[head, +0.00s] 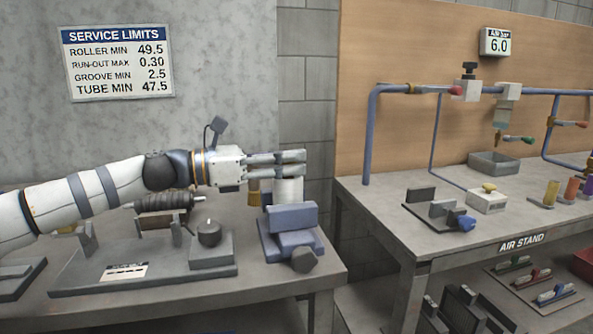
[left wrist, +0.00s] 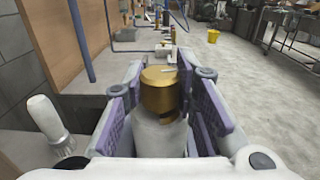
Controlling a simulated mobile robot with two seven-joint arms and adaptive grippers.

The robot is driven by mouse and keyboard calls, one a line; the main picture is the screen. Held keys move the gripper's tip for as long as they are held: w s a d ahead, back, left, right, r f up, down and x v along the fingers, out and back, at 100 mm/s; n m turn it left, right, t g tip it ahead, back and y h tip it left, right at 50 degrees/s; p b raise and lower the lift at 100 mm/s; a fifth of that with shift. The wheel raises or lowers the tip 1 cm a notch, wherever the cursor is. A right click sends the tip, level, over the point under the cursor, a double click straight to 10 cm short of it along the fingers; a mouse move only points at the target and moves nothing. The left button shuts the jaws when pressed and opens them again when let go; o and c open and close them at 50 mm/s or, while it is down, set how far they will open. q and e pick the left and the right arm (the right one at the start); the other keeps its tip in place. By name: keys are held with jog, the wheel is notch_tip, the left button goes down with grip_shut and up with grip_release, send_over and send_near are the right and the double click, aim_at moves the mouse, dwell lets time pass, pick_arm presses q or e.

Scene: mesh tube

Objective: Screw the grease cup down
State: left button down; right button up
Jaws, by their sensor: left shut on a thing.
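The brass grease cup (left wrist: 158,92) shows in the left wrist view as a short round cap with a flat top, above a pale cylinder (left wrist: 160,138). My left gripper (left wrist: 163,98) is shut on the cup, with its purple pads on either side. In the head view my left gripper (head: 303,163) reaches level from the left, and its fingers hide the cup. A white cylinder (head: 288,191) shows just below the fingers, above a blue vise (head: 291,217). How far the cup sits on its thread cannot be seen. My right gripper is out of view.
A base plate (head: 85,283) with a dark roller (head: 163,201) and a dark knob (head: 209,233) lies under my left arm. A brass-coloured piece (head: 254,193) stands left of the white cylinder. The air stand bench (head: 385,200) is to the right, beyond a gap.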

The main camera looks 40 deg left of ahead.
pick_arm(q)
jog(key=shift+w+f+m+g+h, duration=0.1)
jog(key=shift+f+m+g+h, duration=0.5)
jog(key=shift+m+g+h, duration=0.35)
jog(key=shift+m+g+h+b, duration=0.45)
jog(key=shift+g+h+b, duration=0.1)
jog(key=shift+g, duration=0.1)
jog(key=m+g+h+b, duration=0.2)
jog(key=g, duration=0.1)
jog(key=shift+w+f, duration=0.1)
jog(key=shift+m+g+h+b, duration=0.55)
jog(key=shift+m+g, duration=0.35)
jog(key=shift+g, duration=0.2)
jog(key=shift+r+m+g+h, duration=0.35)
jog(key=shift+r+m+g, duration=0.2)
jog(key=shift+g, duration=0.45)
jog(key=shift+m+g, duration=0.35)
jog(key=shift+g, duration=0.05)
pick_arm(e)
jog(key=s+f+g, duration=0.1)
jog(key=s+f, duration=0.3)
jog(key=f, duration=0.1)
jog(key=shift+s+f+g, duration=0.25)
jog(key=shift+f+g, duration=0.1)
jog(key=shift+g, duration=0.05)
pick_arm(q)
jog(key=shift+s+g, duration=0.2)
jog(key=shift+g, duration=0.1)
jog(key=c, duration=1.3)
grip_release()
